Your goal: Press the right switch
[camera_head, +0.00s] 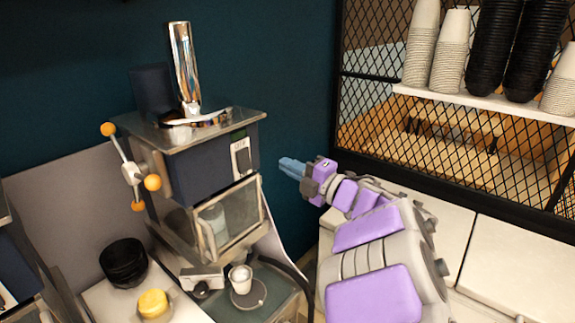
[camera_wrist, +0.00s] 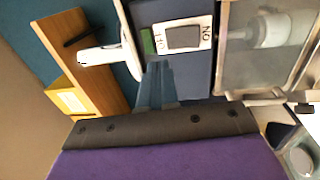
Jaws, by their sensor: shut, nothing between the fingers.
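The dark blue and steel machine (camera_head: 215,170) has a white switch plate (camera_head: 241,157) at the right end of its upper front. In the wrist view the plate (camera_wrist: 183,37) carries a grey rocker and ON and OFF lettering, with a small green patch beside the OFF end. My gripper (camera_head: 287,166) has slim blue fingers, shut and empty. In the head view it is to the right of the plate and points left at the machine. In the wrist view the fingertips (camera_wrist: 156,66) overlap the panel just below the OFF end. I cannot tell whether they touch it.
A glass-doored compartment (camera_head: 228,218) is below the switch panel. A mesh rack (camera_head: 455,150) with stacked cups is at the right.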

